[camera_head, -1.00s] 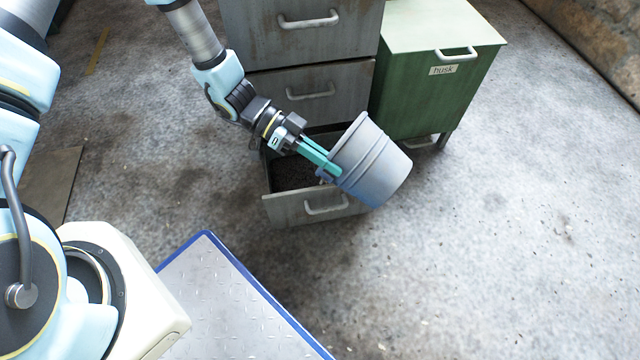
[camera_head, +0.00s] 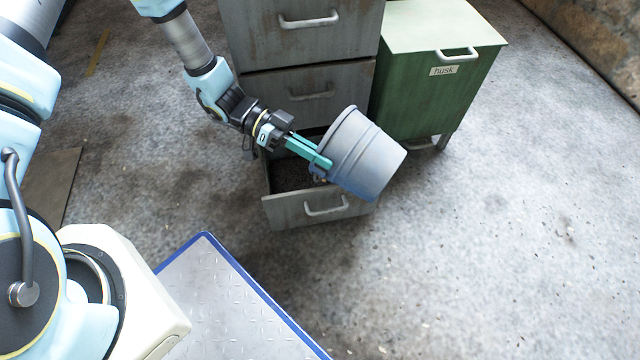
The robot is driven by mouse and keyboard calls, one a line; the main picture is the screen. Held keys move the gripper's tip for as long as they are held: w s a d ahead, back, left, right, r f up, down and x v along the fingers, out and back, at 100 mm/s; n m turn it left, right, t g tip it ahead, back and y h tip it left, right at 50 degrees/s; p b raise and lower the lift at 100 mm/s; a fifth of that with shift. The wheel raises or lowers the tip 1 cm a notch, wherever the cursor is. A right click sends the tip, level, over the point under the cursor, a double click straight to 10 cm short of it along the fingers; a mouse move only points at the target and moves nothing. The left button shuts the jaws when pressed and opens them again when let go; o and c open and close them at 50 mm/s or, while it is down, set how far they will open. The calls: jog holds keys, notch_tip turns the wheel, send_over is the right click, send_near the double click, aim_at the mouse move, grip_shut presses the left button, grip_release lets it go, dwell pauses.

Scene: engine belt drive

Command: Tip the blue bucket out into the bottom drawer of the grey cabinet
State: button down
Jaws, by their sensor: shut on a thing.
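The blue bucket (camera_head: 368,158), greyish blue with raised bands, is held tilted over the right side of the open bottom drawer (camera_head: 290,212). Its wide rim is toward the left and its base toward the lower right; the inside of its mouth is hidden. My gripper (camera_head: 322,163), with green fingers, is shut on the bucket at its rim. The grey cabinet (camera_head: 300,50) stands behind, and its upper drawers are shut. Dark loose material lies in the bottom drawer. A small pale patch shows just under the bucket's rim, too small to identify.
A green cabinet (camera_head: 425,95) labelled "husk" stands right of the grey cabinet, close to the bucket. A blue-edged metal plate (camera_head: 225,300) is in the foreground. The floor (camera_head: 520,220) to the right is clear.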

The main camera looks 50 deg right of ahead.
jog(key=shift+w+a+r+g+b, duration=0.15)
jog(key=shift+w+g+b, duration=0.2)
jog(key=shift+w+g, duration=0.25)
jog(key=shift+w+a+r+g+b, duration=0.1)
jog(key=shift+w+g+b, duration=0.25)
jog(key=shift+w+g, duration=0.2)
jog(key=shift+w+f+b, duration=0.2)
jog(key=shift+b, duration=0.2)
jog(key=shift+s+r+p, duration=0.1)
jog(key=shift+r+p, duration=0.15)
jog(key=shift+p, duration=0.1)
jog(key=shift+f, duration=0.2)
jog(key=shift+f+g+b, duration=0.1)
jog(key=shift+g+b, duration=0.15)
jog(key=shift+b, duration=0.15)
jog(key=shift+w, duration=0.25)
dwell(0.4)
jog(key=shift+w+f+h+b, duration=0.1)
jog(key=shift+f+h+b, duration=0.05)
jog(key=shift+h+b, duration=0.2)
